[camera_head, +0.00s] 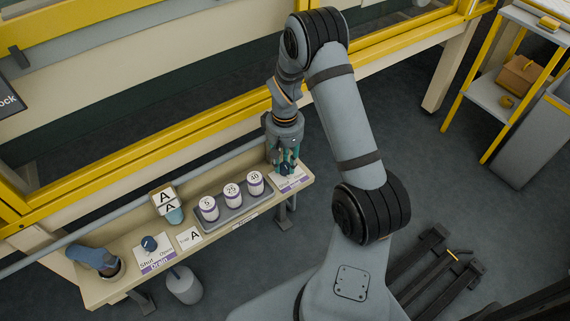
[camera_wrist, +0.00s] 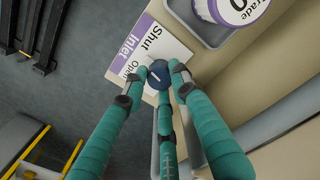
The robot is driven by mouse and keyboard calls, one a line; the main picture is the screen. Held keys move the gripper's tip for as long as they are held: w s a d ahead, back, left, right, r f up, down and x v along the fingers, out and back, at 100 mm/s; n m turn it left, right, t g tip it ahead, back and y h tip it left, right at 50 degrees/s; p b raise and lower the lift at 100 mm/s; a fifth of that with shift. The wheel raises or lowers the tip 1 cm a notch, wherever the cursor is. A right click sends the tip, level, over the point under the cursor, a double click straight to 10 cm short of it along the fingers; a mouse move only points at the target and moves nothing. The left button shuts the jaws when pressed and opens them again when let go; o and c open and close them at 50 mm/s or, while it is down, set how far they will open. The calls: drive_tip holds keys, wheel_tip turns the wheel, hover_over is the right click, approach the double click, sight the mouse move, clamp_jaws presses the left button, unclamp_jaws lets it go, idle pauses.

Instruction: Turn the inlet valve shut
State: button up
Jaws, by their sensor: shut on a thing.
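The inlet valve is a dark blue round knob (camera_wrist: 158,75) with a short white line on top, seen in the wrist view. It sits at the edge of a white and purple card (camera_wrist: 158,42) reading "Inlet", "Shut" and "Open". My gripper (camera_wrist: 157,77) has three teal fingers, closed around the knob and touching it. In the head view my gripper (camera_head: 286,168) points down at the right end of the bench, over the inlet card (camera_head: 292,183). I cannot tell exactly which word the white line points to.
A grey tray (camera_head: 236,217) with cans marked 5, 25 and 40 stands just left of my gripper. Further left are an A-marked block (camera_head: 163,196), the drain knob (camera_head: 149,243) and a blue item (camera_head: 95,258). A yellow-framed window (camera_head: 130,160) runs behind the bench.

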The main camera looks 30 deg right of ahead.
sight(285, 165)
drive_tip(key=m+b, duration=0.1)
drive_tip(key=m, duration=0.3)
drive_tip(key=shift+f, duration=0.1)
drive_tip(key=shift+m+b, duration=0.7)
drive_tip(key=shift+m, duration=0.9)
drive_tip(key=o, duration=0.9)
drive_tip(key=shift+r, duration=0.2)
wheel_tip(285, 165, up, 12)
drive_tip(key=shift+f, duration=0.1)
wheel_tip(285, 165, down, 12)
drive_tip(key=shift+f, duration=0.1)
